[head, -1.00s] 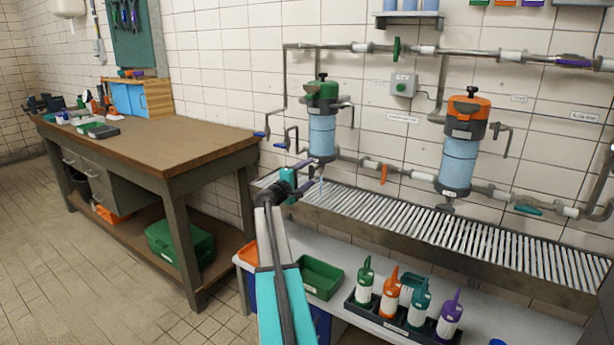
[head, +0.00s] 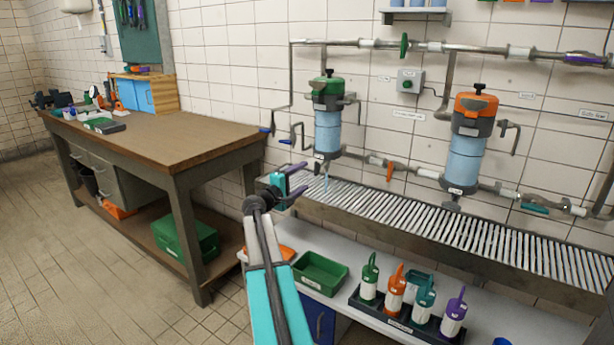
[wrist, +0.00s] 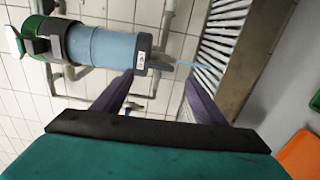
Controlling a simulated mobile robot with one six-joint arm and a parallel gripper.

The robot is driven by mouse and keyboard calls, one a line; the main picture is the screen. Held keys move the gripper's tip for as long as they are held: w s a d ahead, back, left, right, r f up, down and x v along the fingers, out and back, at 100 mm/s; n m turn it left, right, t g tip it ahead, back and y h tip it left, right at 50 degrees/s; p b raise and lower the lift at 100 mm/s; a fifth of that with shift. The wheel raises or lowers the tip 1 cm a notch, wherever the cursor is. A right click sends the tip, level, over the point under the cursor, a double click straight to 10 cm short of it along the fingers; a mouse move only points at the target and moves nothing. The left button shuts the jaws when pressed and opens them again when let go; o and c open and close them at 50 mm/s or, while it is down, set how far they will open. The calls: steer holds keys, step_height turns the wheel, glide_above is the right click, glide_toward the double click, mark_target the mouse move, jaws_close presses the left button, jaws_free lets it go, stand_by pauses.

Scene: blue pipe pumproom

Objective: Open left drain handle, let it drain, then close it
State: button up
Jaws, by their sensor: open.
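The left filter (head: 327,132) has a green head, a light blue body and a dark bottom cap; it hangs on the wall above the slatted drain trough. A thin blue stream runs from its bottom outlet, and it also shows in the wrist view. The left drain handle (wrist: 160,66) seems to be the small grey part at the outlet, but its exact position is hard to tell. My gripper (head: 305,177) is open and empty, left of and in front of the outlet. In the wrist view its purple fingers (wrist: 158,85) stand apart, with the outlet beyond them.
The slatted trough (head: 430,225) runs under both filters. A second filter (head: 463,160) with an orange head hangs to the right. Below are a green tray (head: 320,273) and several spray bottles in a black rack (head: 400,315). A wooden workbench (head: 165,140) stands left.

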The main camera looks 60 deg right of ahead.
steer(key=a, duration=0.6)
stand_by(0.5)
